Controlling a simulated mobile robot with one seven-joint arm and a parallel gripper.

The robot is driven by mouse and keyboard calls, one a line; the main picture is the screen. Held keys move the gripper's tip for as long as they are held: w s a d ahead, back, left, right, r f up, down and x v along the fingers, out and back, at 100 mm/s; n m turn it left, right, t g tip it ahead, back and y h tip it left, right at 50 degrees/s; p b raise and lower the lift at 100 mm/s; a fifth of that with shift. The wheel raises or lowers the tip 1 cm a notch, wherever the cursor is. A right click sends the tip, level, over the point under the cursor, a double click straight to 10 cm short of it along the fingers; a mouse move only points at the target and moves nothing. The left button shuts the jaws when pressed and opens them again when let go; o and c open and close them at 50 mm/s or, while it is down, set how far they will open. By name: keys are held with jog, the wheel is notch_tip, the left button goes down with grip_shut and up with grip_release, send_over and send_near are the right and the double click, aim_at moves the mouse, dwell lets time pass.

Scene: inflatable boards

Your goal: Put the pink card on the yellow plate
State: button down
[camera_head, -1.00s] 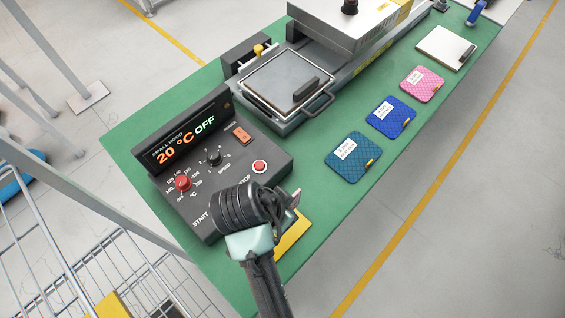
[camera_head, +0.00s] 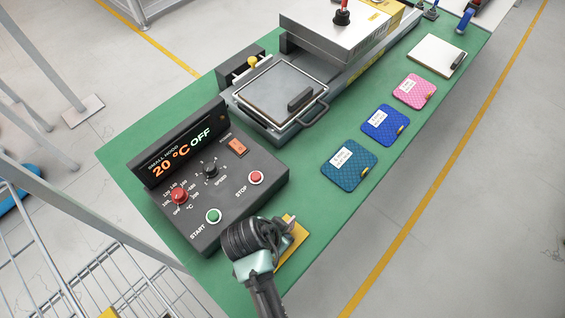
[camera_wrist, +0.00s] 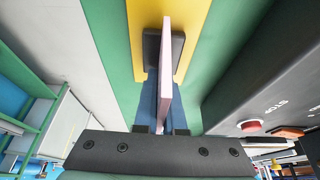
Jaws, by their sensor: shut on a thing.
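My gripper (camera_head: 289,226) is at the near end of the green table, at the yellow plate (camera_head: 293,249). It is shut on a thin pale pink card (camera_wrist: 166,75), seen edge-on between the dark fingers in the wrist view. The yellow plate (camera_wrist: 196,30) shows there as a strip behind the fingers and card. The gripper hides part of the plate in the head view. I cannot tell whether the card touches the plate.
A black control panel (camera_head: 225,190) stands left of the gripper. Teal (camera_head: 349,165), blue (camera_head: 385,125) and pink patterned (camera_head: 415,91) labelled pads lie along the right side. A press with a flat plate (camera_head: 281,92) stands behind. Green table is bare between panel and pads.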

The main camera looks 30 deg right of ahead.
jog(key=c, duration=1)
grip_release()
